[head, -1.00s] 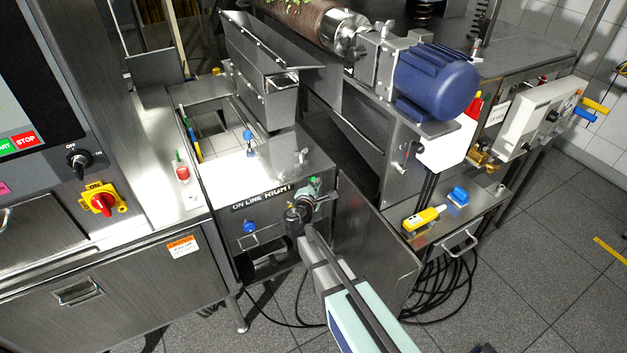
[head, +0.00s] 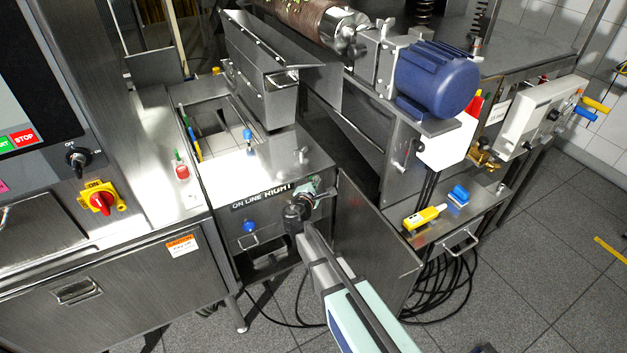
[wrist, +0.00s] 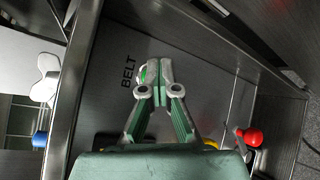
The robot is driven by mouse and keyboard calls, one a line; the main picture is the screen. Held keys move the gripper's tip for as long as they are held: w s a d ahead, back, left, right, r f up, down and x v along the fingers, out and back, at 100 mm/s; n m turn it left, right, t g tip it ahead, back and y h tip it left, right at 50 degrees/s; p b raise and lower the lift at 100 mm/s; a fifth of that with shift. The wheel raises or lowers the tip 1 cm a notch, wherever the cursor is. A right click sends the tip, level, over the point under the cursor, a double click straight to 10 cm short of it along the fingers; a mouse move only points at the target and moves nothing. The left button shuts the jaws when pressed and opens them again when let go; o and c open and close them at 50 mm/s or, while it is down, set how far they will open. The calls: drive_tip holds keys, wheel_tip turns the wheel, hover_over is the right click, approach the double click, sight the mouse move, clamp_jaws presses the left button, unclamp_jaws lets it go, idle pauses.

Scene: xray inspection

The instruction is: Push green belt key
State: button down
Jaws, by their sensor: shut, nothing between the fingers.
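In the wrist view my gripper (wrist: 153,66) points at the panel beside the word BELT. A small part of the green belt key (wrist: 143,75) shows at the left edge of the fingertips; the fingers hide the rest. I cannot tell whether they touch it or whether it is pressed in. In the head view my gripper covers the key.
A red knob (wrist: 252,137) is right of my fingers in the wrist view, with a yellow part (wrist: 210,145) near the gripper body. A blue knob (head: 249,226) sits lower left on the panel. A steel side plate (head: 375,240) stands close on the right.

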drive_tip(key=shift+f, duration=0.1)
idle(0.4)
drive_tip(key=shift+s+d+b, duration=0.15)
drive_tip(key=shift+s+b, duration=0.15)
drive_tip(key=shift+b, duration=0.25)
drive_tip(key=s+d+b, duration=0.2)
drive_tip(key=s+d, duration=0.1)
drive_tip(key=s, duration=0.2)
drive_tip(key=shift+d+b, duration=0.25)
drive_tip(key=shift+b, duration=0.05)
